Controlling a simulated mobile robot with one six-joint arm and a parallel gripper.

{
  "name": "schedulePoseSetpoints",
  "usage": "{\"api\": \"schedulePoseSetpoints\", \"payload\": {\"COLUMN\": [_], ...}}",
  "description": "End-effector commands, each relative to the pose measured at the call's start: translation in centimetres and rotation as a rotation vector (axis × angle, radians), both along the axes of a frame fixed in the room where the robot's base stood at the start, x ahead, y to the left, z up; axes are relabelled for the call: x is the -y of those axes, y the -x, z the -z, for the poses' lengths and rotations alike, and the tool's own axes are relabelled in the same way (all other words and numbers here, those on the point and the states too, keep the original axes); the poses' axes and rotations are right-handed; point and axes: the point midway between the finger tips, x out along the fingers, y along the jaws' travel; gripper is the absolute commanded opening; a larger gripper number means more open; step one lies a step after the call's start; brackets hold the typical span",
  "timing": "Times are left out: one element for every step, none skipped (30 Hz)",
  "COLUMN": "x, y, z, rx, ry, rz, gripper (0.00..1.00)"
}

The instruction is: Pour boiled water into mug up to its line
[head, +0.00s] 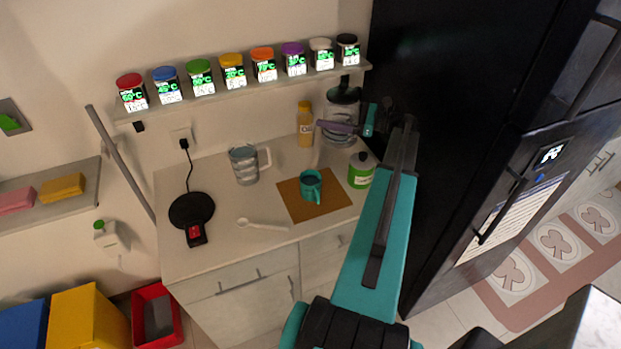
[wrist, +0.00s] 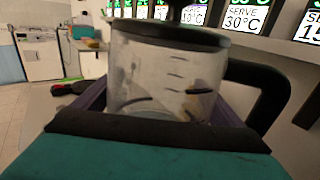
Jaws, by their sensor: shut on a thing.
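A clear kettle (head: 342,108) with a black lid and handle is at the back right of the counter, just under the shelf. My gripper (head: 345,130) is shut around its body. In the wrist view the kettle (wrist: 165,75) looks upright between the jaws, with level marks on its wall. I cannot tell how much water it holds. The teal mug (head: 311,187) stands upright on a brown mat (head: 335,203), to the front left of the kettle. The mug's line and its contents are too small to make out.
A black fridge (head: 455,130) borders the right.

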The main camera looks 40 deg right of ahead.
Motion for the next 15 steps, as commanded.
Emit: {"api": "schedulePoseSetpoints", "payload": {"x": [0.0,0.0,0.0,0.0,0.0,0.0,0.0,0.0,0.0,0.0,0.0,0.0,0.0,0.0,0.0], "y": [0.0,0.0,0.0,0.0,0.0,0.0,0.0,0.0,0.0,0.0,0.0,0.0,0.0,0.0,0.0], "z": [-0.7,-0.9,-1.1,-1.3,-1.4,-1.5,-1.6,-1.7,-1.7,-1.7,-1.7,-1.7,-1.7,-1.7,-1.7], "rx": [0.005,0.005,0.005,0.005,0.004,0.004,0.004,0.004,0.004,0.004,0.004,0.004,0.004,0.004,0.004], "ry": [0.001,0.001,0.001,0.001,0.000,0.000,0.000,0.000,-0.001,-0.001,-0.001,-0.001,-0.001,-0.001,-0.001], "rz": [0.000,0.000,0.000,0.000,0.000,0.000,0.000,0.000,0.000,0.000,0.000,0.000,0.000,0.000,0.000], "gripper": [0.30,0.30,0.30,0.30,0.30,0.30,0.30,0.30,0.30,0.30,0.30,0.30,0.30,0.30,0.30]}}
